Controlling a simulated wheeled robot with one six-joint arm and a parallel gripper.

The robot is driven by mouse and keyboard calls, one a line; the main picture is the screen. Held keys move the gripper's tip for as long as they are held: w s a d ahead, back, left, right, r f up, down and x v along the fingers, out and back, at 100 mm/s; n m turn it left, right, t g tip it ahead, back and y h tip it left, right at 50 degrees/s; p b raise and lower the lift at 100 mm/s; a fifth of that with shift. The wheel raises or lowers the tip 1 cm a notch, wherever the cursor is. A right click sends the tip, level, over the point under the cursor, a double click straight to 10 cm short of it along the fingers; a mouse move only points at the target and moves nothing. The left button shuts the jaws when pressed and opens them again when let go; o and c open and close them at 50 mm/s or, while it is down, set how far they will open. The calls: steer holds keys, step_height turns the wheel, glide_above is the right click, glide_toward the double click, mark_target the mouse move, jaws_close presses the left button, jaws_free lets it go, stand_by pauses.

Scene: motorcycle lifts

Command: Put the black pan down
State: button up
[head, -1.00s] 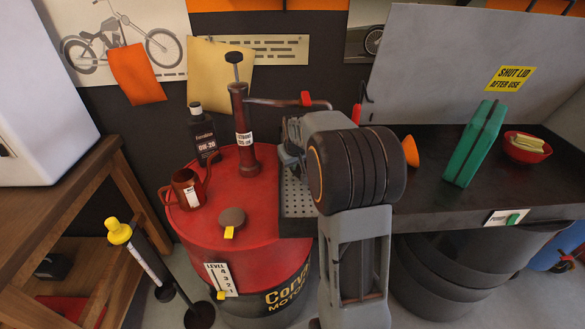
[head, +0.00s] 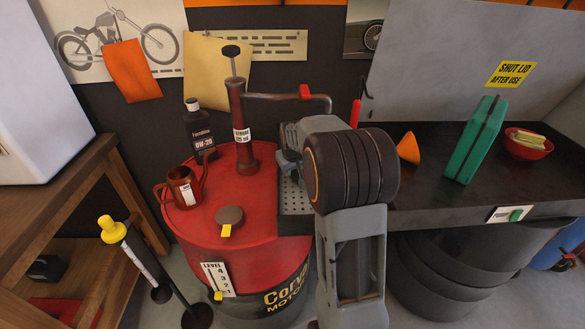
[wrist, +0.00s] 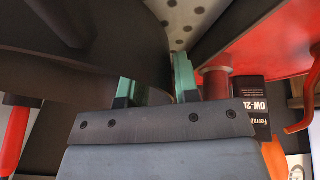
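In the wrist view, the black pan (wrist: 95,65) is a large dark shape with a curved edge, filling the upper left. The teal fingers of my gripper (wrist: 155,82) stand on either side of its dark wall, which passes between them. Part of the pan is outside the wrist view. In the head view, my arm's thick wrist covers the fingers and the pan. There my gripper is over the near-left end of the bench, beside the red drum. A perforated plate (wrist: 180,18) shows past the pan's edge in the wrist view; the gap between pan and plate cannot be judged.
The red drum (head: 240,215) carries a hand pump (head: 242,130), a dark oil bottle (head: 200,130) and a copper jug (head: 183,187). The dark bench (head: 430,185) holds an orange funnel (head: 408,148), a green can (head: 474,140) and a red bowl (head: 528,148). Its middle front is clear.

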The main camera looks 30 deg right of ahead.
steer(key=shift+r, duration=0.1)
steer(key=s+a+r+b, duration=0.2)
steer(key=s, duration=0.4)
steer(key=s+a+r+b, duration=0.1)
steer(key=s+a+r, duration=0.2)
steer(key=s, duration=0.3)
steer(key=s+a+f+y, duration=0.1)
steer(key=s+a+f, duration=0.3)
steer(key=s+a, duration=0.7)
steer(key=shift+s+f+g+y, duration=0.2)
steer(key=shift+s+g+y, duration=0.1)
steer(key=shift+y, duration=0.1)
steer(key=shift+a+r+n, duration=0.1)
steer(key=shift+n, duration=0.2)
steer(key=shift+r+p, duration=0.5)
steer(key=shift+r, duration=0.15)
